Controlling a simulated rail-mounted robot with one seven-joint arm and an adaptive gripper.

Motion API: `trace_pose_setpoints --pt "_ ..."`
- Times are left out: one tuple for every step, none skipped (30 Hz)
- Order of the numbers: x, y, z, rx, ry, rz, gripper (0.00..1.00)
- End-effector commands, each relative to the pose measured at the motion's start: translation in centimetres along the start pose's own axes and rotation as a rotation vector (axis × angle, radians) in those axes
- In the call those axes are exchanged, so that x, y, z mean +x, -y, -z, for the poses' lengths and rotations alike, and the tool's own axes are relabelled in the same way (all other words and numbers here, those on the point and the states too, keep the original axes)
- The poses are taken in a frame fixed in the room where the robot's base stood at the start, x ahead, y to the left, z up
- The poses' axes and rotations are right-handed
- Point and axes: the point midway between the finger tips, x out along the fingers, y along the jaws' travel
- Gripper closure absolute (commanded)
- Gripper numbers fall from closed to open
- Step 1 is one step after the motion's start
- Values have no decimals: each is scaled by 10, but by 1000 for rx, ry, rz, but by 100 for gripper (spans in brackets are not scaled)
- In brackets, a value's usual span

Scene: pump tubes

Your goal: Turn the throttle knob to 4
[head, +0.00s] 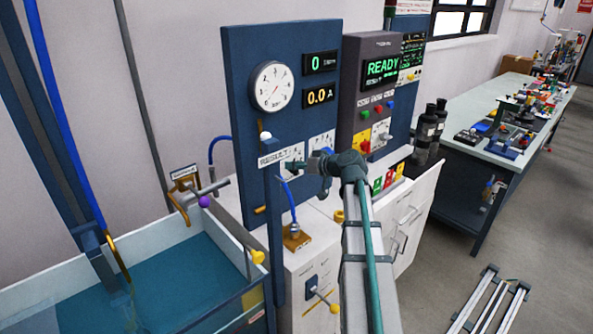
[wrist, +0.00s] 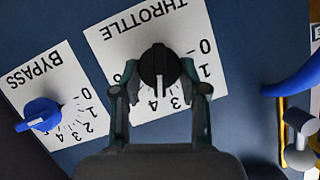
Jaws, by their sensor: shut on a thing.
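The black throttle knob (wrist: 160,66) is in the upper middle of the wrist view, on a white plate marked THROTTLE (wrist: 118,48) that appears upside down. A pale line runs along the knob, with its lower end near the 3 and 4 marks; I cannot tell exactly which number it points to. My gripper (wrist: 159,80) is shut on the knob, one finger on each side. The fingers cover part of the scale. In the head view my gripper (head: 318,163) is at the blue panel (head: 240,70) and hides the knob.
A blue bypass knob (wrist: 42,113) sits beside the throttle plate. A round gauge (head: 273,86) and displays reading 0 and 0.0 are above. A blue hose (wrist: 297,80) is at the wrist view's right. A water tank (head: 170,265) and a READY cabinet (head: 365,50) flank the panel.

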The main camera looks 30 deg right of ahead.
Motion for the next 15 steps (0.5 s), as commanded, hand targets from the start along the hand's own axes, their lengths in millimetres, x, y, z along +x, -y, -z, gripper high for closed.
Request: trace_pose_setpoints --pt "1 -2 -1 27 0 10 92" --pt "1 -2 -1 43 0 18 92" --pt "1 -2 -1 64 0 27 92" --pt "1 -2 -1 78 -1 32 92" --pt "1 -3 -1 91 -1 37 92" --pt "1 -3 -1 108 0 44 92" --pt "1 -3 -1 118 0 49 92" --pt "1 -3 -1 128 0 53 92" --pt "0 -3 -1 140 0 58 92" --pt "0 -3 -1 148 0 61 92" --pt "0 -3 0 153 -1 63 92" --pt "0 -3 0 160 -1 66 92" --pt "0 -3 0 164 -1 67 92" --pt "0 -3 0 167 -1 68 92" --pt "0 -2 0 170 0 69 92"
